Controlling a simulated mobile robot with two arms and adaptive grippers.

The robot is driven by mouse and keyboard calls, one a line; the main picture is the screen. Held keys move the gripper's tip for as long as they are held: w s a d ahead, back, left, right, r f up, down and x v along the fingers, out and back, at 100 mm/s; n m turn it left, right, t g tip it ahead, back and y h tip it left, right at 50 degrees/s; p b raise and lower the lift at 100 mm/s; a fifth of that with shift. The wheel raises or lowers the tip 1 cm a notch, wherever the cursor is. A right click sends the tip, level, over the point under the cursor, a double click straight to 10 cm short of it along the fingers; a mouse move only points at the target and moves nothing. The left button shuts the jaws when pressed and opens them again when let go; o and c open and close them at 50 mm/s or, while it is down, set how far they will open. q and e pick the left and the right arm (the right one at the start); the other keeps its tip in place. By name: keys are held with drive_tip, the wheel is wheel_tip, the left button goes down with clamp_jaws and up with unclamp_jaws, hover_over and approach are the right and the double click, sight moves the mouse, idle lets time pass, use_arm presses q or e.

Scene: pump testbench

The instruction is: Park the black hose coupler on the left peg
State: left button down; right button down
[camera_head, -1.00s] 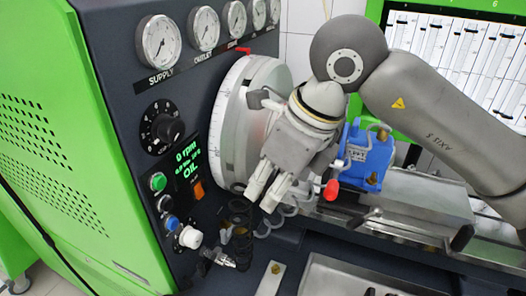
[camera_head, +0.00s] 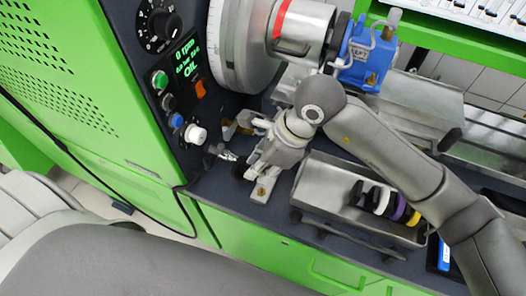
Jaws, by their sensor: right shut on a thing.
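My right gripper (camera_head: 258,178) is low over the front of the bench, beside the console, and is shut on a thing. A dark round part, probably the black hose coupler (camera_head: 239,170), shows at the left side of its fingers; the fingers hide much of it. A pale plate with a small brass peg (camera_head: 261,190) lies under and just in front of the fingers. I cannot tell whether the coupler touches the peg, or which peg this is. A metal hose fitting (camera_head: 224,153) sticks out from the console to the left. My left gripper is not in view.
A metal tray (camera_head: 318,190) right of the gripper holds black, white, purple and yellow discs (camera_head: 385,201). The console (camera_head: 165,95) with knob and buttons stands close on the left. A blue pump (camera_head: 368,52) is at the back. A blue-edged device (camera_head: 443,254) lies far right.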

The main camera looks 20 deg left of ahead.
drive_tip(key=shift+f+b, duration=0.45)
drive_tip(key=shift+f, duration=1.15)
drive_tip(key=shift+f+b, duration=0.5)
drive_tip(key=shift+f, duration=0.05)
drive_tip(key=shift+f+b, duration=0.4)
drive_tip(key=shift+b, duration=0.15)
drive_tip(key=shift+f+b, duration=0.1)
drive_tip(key=shift+b, duration=0.75)
drive_tip(key=shift+f+b, duration=1.15)
drive_tip(key=shift+b, duration=0.5)
drive_tip(key=c, duration=1.2)
unclamp_jaws()
